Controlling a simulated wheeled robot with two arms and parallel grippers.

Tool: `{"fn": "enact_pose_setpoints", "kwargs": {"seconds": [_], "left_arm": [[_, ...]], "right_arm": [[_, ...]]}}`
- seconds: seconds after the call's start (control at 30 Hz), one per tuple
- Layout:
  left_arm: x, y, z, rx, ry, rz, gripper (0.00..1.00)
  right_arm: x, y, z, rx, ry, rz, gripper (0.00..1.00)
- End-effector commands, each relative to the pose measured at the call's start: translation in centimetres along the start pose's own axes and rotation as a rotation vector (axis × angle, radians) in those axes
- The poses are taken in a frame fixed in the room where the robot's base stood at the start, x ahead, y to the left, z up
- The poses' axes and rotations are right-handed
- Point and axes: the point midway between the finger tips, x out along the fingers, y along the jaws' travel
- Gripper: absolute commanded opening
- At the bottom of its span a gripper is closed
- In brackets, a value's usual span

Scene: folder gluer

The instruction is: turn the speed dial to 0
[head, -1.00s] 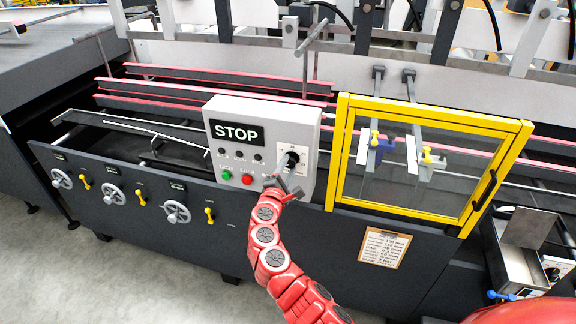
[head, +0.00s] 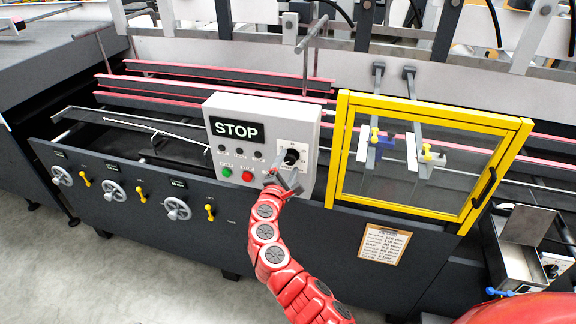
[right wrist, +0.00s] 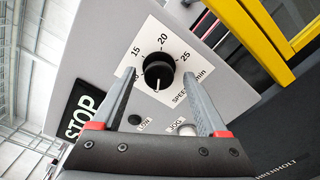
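The speed dial is a round black knob (right wrist: 158,72) on a white scale plate; it also shows in the head view (head: 291,156). Its white pointer points straight down in the right wrist view, away from 15, 20 and 25. I cannot read a number where it points. My right gripper (right wrist: 159,76) is open, with one finger on either side of the knob in that view and a gap to each. In the head view my right gripper (head: 284,178) is just below the dial, apart from it and empty. My left gripper is not in view.
The grey control box (head: 220,108) carries a STOP display (head: 236,131), a green button (head: 227,172) and a red button (head: 248,176) left of my gripper. A yellow-framed guard (head: 343,140) stands close on the right. Handwheels (head: 177,209) are at lower left.

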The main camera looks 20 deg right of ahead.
Motion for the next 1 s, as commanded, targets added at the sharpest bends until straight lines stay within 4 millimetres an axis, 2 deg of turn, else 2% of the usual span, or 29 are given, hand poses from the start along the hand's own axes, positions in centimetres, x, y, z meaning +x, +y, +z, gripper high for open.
{"fn": "enact_pose_setpoints", "kwargs": {"seconds": [0.17, 0.37, 0.67, 1.0], "left_arm": [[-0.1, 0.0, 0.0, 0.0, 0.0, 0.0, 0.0], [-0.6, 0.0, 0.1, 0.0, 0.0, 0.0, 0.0], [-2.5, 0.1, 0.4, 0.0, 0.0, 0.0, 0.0], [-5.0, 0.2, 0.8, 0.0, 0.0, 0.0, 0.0]], "right_arm": [[-0.1, 0.0, 0.0, 0.001, 0.0, 0.002, 0.77], [-1.7, -0.1, -0.1, -0.001, -0.001, 0.005, 0.77], [-7.3, -0.1, -0.3, 0.002, 0.004, 0.009, 0.77], [-14.6, -0.2, -0.3, 0.001, 0.004, 0.004, 0.77]]}}
